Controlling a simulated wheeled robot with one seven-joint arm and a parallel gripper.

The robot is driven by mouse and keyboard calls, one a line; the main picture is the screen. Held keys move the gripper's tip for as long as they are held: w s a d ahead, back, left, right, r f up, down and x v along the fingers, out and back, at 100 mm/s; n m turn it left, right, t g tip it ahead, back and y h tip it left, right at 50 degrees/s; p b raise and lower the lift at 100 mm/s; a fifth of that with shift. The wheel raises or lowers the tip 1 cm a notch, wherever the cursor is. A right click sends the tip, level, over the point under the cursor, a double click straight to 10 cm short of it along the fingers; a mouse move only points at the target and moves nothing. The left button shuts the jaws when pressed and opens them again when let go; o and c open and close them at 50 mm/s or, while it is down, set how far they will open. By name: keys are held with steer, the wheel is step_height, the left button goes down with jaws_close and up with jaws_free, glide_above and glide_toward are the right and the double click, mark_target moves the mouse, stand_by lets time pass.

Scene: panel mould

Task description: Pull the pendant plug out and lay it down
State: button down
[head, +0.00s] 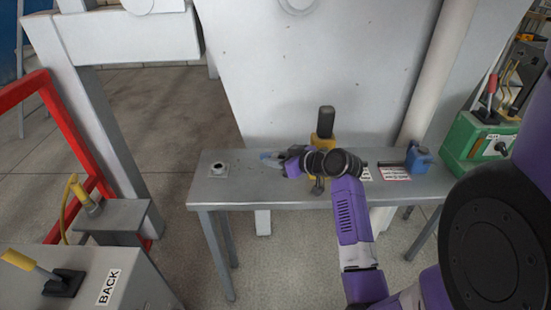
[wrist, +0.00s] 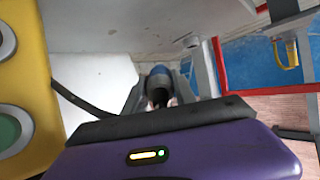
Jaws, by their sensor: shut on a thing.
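My gripper (head: 284,161) is over the grey bench, left of the yellow pendant (head: 322,140). It is shut on the plug, whose blue-grey end (head: 268,156) points left. In the wrist view the plug (wrist: 159,84) is dark with a blue end, between the two fingers of my gripper (wrist: 160,98). The plug appears clear of the round grey socket (head: 218,169), which stands to its left on the bench. The yellow pendant (wrist: 28,70) with round buttons is close at the left of the wrist view. My arm hides part of the pendant in the head view.
The grey bench (head: 240,190) has bare room around the socket. Labels (head: 395,173), a blue item (head: 419,158) and a green box with a lever (head: 482,138) are to the right. A red frame (head: 62,115) and a grey console (head: 125,280) stand at left.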

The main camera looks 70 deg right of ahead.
steer(key=shift+f+b, duration=2.3)
steer(key=shift+f, duration=1.1)
steer(key=c, duration=0.9)
jaws_free()
steer(key=b+v, duration=0.1)
steer(key=v, duration=0.7)
